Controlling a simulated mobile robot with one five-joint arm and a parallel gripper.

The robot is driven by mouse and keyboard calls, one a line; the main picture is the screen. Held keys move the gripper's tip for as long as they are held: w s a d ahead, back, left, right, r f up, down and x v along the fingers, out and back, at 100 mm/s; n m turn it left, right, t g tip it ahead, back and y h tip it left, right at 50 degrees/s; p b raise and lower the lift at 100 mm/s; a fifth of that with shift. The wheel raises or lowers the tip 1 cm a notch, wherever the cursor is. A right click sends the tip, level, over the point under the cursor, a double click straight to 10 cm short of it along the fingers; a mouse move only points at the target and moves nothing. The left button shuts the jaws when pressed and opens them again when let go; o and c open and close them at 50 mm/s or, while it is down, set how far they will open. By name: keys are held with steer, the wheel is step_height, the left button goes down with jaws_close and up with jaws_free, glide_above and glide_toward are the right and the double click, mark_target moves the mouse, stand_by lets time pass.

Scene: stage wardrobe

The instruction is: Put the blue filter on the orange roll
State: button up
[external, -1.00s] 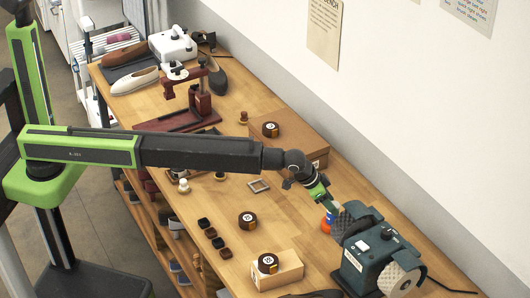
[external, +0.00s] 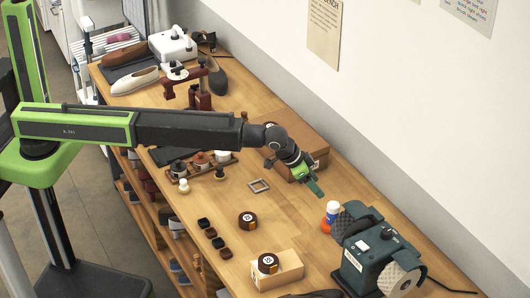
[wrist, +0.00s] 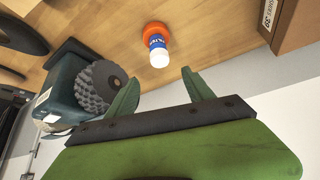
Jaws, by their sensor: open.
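The blue filter (external: 331,215) is a small blue cylinder with a white end and lettering. It stands on the orange roll (external: 325,227), which lies on the bench beside the grinding machine. In the wrist view the filter (wrist: 157,44) rises from the orange roll (wrist: 157,31), touching it and looking upright. My gripper (external: 317,190) is above the bench, up and to the left of the filter and apart from it. In the wrist view its green fingers (wrist: 160,82) are spread with nothing between them.
A dark teal machine (external: 368,250) with rough wheels stands close to the roll. A brown box (external: 300,135) lies behind my gripper. A square frame (external: 259,186), dark tape rolls (external: 247,220) and a light wooden block (external: 290,268) are on the bench.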

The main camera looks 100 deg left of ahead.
steer(key=s+d+f+m+g+h, duration=0.1)
steer(key=s+d, duration=0.4)
steer(key=s, duration=0.8)
steer(key=s+d+f+m+g+h, duration=0.1)
steer(key=s+d, duration=0.5)
steer(key=s, duration=0.8)
steer(key=s+d+f+m+g, duration=0.1)
steer(key=s+d+m+g, duration=0.2)
steer(key=s, duration=1.1)
steer(key=d+g, duration=0.1)
steer(key=d, duration=0.1)
steer(key=shift+d+h, duration=0.3)
steer(key=shift+h, duration=0.1)
